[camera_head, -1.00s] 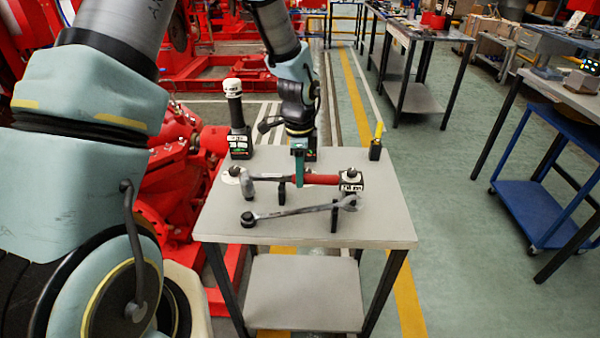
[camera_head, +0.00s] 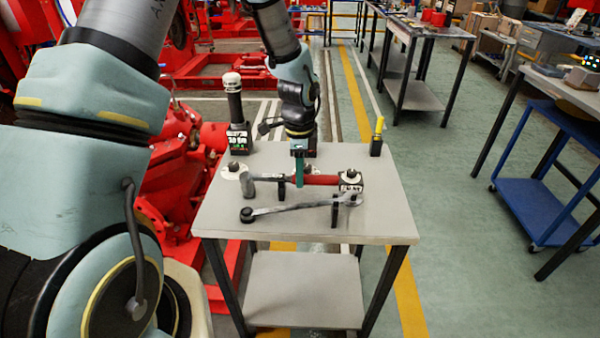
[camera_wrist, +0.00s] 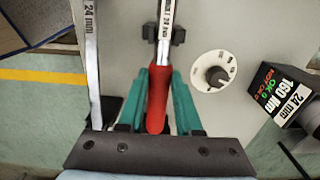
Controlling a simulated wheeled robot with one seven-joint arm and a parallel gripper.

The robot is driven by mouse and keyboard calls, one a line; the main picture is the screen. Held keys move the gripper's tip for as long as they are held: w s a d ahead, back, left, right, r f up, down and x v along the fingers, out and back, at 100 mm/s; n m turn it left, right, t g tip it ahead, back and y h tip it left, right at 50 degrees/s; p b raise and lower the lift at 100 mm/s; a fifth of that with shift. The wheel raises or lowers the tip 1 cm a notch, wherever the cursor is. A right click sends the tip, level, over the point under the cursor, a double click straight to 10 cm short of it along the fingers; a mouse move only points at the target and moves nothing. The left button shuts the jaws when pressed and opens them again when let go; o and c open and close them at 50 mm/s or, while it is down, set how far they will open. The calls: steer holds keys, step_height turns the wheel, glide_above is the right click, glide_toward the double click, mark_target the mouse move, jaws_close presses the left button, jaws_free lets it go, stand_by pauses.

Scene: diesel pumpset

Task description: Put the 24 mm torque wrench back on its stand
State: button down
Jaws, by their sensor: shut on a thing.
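The torque wrench has a red handle (camera_head: 322,180) and a metal shaft that runs left over the bench. My gripper (camera_head: 299,182) is shut around the red handle, pointing down. In the wrist view its green fingers (camera_wrist: 160,100) flank the handle (camera_wrist: 157,98). The shaft (camera_wrist: 166,14), marked 24 mm, runs between the prongs of a black stand fork (camera_wrist: 163,33). This fork (camera_head: 282,187) also shows in the head view, left of my gripper. I cannot tell whether the shaft rests on it. The wrench's head end (camera_head: 248,186) is at the left.
A combination spanner (camera_head: 290,209), marked 24 mm in the wrist view (camera_wrist: 90,55), lies nearer the bench front. A white dial with a black knob (camera_wrist: 218,74) and a labelled black 160 Nm box (camera_wrist: 292,98) are beside the wrench. A tall black post (camera_head: 237,112) stands back left.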

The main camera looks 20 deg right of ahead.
steer(key=c, duration=0.5)
jaws_free()
steer(key=shift+f, duration=0.1)
step_height(320, 180, up, 11)
steer(key=shift+f+b, duration=0.1)
steer(key=shift+b, duration=0.8)
steer(key=shift+a, duration=0.1)
steer(key=s+a+n, duration=0.1)
steer(key=a+n, duration=0.6)
steer(key=a, duration=0.3)
steer(key=s+a+r+n+t, duration=0.1)
steer(key=a+n, duration=0.6)
steer(key=a, duration=0.3)
steer(key=s+a+r+n, duration=0.1)
steer(key=s+a+n, duration=0.1)
steer(key=a+n, duration=0.5)
steer(key=shift+a+n+t, duration=0.3)
steer(key=shift+a+n, duration=0.1)
steer(key=shift+a, duration=1.1)
